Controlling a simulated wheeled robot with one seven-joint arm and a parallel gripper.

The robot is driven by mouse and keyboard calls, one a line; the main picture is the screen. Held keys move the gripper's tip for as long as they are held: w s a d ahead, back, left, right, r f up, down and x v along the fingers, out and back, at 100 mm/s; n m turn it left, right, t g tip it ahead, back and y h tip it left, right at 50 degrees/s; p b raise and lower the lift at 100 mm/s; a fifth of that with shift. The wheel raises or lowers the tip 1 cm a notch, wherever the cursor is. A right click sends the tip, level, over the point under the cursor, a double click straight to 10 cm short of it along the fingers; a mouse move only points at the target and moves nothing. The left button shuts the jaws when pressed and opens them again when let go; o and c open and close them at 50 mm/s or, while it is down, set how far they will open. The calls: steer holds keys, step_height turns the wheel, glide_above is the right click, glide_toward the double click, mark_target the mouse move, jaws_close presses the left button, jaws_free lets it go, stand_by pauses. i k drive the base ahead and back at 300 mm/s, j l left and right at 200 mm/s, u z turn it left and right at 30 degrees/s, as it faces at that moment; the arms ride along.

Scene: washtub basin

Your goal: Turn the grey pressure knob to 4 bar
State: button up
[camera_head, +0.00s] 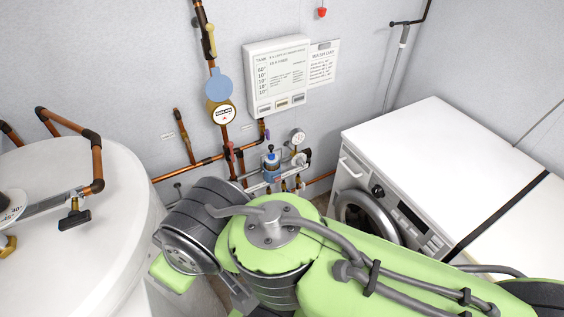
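A small round light-grey part, possibly the grey pressure knob (299,159), sits in the pipe assembly low on the back wall. It is too small for me to read any setting. A round pressure gauge (297,137) with a pale face is just above it, and its reading is not legible. A blue-bodied fitting (270,168) with a dark blue top is to the left. My arm crosses the lower foreground, in front of and below the assembly. My gripper's fingers do not show.
A white tank (80,220) with copper pipes stands at left. A white washing machine (440,165) stands at right. A water meter (222,113) with a blue lid hangs on copper pipe. A white panel (278,73) is on the wall. Pipes crowd the wall around the assembly.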

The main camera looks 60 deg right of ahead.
mark_target(301, 162)
steer(key=z, duration=1.8)
